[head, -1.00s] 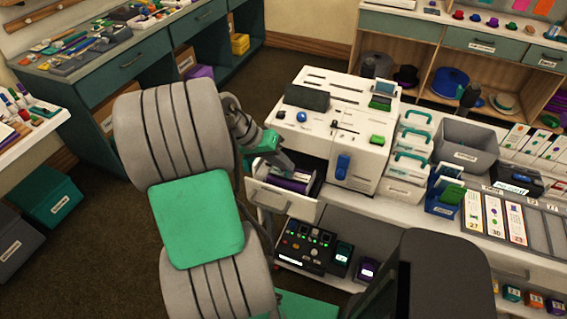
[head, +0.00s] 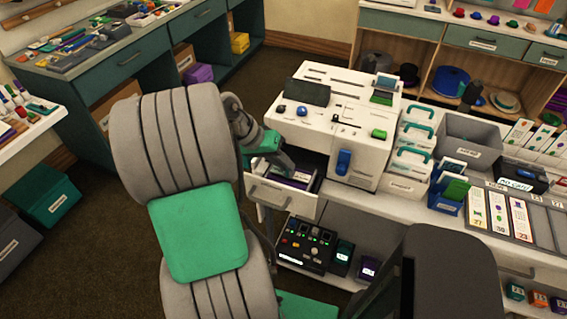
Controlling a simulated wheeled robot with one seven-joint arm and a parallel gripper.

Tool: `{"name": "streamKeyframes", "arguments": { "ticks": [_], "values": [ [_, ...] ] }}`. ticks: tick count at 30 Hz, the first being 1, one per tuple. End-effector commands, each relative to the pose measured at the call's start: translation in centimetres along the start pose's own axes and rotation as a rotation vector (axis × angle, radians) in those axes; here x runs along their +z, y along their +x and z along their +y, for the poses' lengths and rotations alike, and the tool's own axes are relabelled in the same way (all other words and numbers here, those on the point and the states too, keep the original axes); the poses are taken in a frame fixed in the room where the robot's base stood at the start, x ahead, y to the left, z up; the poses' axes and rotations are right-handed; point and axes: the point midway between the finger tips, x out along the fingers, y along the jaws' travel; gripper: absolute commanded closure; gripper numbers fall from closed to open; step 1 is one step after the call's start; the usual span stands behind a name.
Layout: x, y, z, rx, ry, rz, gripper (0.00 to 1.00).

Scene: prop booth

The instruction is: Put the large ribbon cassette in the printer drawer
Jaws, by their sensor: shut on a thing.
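The white printer (head: 335,115) stands on the counter in the head view. Its drawer (head: 284,200) is pulled open at the lower left front. My gripper (head: 284,167) reaches down into the drawer opening from the upper left. It is shut on the large ribbon cassette (head: 289,183), which shows as a dark and purple piece inside the drawer walls. The fingertips and part of the cassette are hidden, so I cannot tell whether it rests on the drawer floor.
A black device with lit buttons (head: 305,247) sits on the shelf below the drawer. Several white cases with teal handles (head: 409,160) and a grey bin (head: 466,145) stand right of the printer. Open carpet (head: 75,220) lies left of my arm.

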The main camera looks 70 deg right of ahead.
Motion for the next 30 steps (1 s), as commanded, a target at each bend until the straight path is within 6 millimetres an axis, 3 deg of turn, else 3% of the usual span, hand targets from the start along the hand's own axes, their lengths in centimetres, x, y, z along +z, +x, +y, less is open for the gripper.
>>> {"name": "streamKeyframes", "arguments": {
  "ticks": [21, 22, 30],
  "values": [
    [0.4, 0.74, -0.26, -0.019, 0.015, 0.014, 1.0],
    [0.4, 0.73, -0.26, -0.019, 0.015, 0.014, 0.89],
    [0.41, 0.75, -0.27, -0.019, 0.015, 0.014, 0.67]
  ]
}}
